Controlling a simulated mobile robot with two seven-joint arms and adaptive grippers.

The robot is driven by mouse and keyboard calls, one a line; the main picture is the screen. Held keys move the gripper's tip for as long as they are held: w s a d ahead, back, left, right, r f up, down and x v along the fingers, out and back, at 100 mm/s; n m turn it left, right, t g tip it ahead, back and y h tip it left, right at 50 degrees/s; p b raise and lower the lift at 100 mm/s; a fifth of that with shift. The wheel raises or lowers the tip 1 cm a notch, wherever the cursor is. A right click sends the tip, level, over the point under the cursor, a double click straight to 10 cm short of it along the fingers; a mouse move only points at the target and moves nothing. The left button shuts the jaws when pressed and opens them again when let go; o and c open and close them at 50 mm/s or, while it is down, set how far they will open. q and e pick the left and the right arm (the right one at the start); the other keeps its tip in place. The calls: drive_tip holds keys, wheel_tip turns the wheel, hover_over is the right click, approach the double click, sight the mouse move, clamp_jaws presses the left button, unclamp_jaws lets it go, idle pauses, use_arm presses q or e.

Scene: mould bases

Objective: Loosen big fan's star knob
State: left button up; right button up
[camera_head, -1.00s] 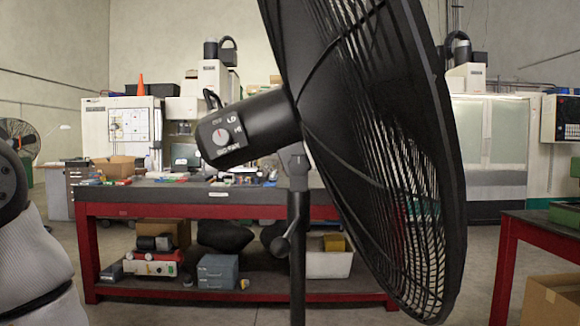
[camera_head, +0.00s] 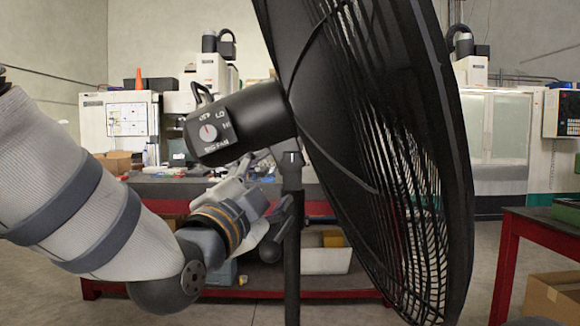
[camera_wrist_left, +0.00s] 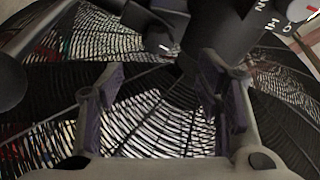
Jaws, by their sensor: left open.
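The big black fan has its motor housing (camera_head: 240,123) tilted on an upright pole (camera_head: 292,240), with its cage (camera_head: 385,150) on the right. A bracket (camera_head: 291,158) joins housing and pole. My left gripper (camera_head: 268,185) is just left of the pole, below the housing. In the left wrist view its two purple-padded fingers are apart with nothing between them (camera_wrist_left: 162,95); the cage shows behind. A dark bracket or knob part (camera_wrist_left: 158,32) is beyond the fingertips there. I cannot clearly pick out the star knob. My right gripper is not in view.
A red-framed workbench (camera_head: 160,190) with small items stands behind the fan. A white bin (camera_head: 326,260) is on its lower shelf. Another red table (camera_head: 545,225) and a cardboard box (camera_head: 553,298) are at the right. The fan cage closes off the right of the gripper.

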sight(291, 164)
use_arm(q)
drive_tip(key=x, duration=0.9)
drive_tip(key=shift+f, duration=0.15)
drive_tip(key=c, duration=1.2)
